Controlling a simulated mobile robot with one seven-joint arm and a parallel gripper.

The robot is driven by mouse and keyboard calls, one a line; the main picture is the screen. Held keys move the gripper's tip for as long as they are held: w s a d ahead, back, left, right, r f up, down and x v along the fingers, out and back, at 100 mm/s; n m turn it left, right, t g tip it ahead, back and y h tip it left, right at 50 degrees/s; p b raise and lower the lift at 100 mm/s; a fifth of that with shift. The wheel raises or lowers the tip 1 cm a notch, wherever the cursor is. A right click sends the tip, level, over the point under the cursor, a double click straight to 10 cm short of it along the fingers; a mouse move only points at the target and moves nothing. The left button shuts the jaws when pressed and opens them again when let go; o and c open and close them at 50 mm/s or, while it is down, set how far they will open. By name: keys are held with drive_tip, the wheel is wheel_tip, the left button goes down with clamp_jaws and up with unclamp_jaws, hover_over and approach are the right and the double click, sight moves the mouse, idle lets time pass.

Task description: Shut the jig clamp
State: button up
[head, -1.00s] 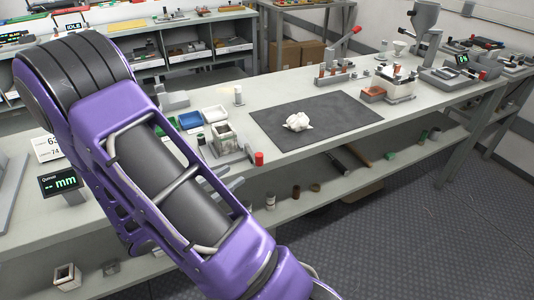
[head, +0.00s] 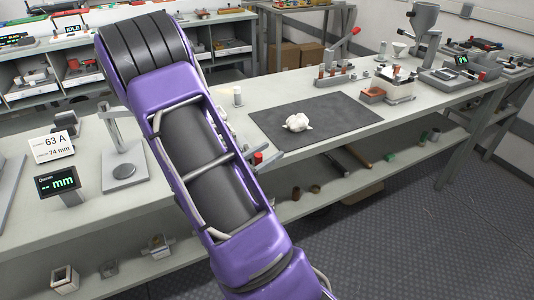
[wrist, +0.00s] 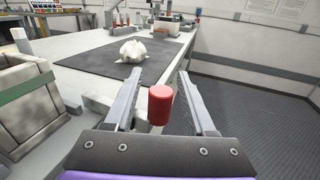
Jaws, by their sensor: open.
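In the wrist view the red handle (wrist: 160,105) of what looks like the jig clamp stands upright between the fingers of my gripper (wrist: 159,78). My gripper is open, with a finger on either side of the handle and visible gaps. A pale metal part (wrist: 100,102) lies beside and behind the handle at the table edge. In the head view the red handle (head: 258,157) shows just right of my arm, at the front edge of the bench. My arm hides most of the clamp there, so its lever's exact angle cannot be told.
A grey box with a green band (wrist: 35,100) stands close left of my gripper. A dark mat (head: 335,112) with a crumpled white item (head: 297,122) lies beyond. The floor side is clear.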

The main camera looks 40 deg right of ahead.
clamp_jaws()
idle(1.4)
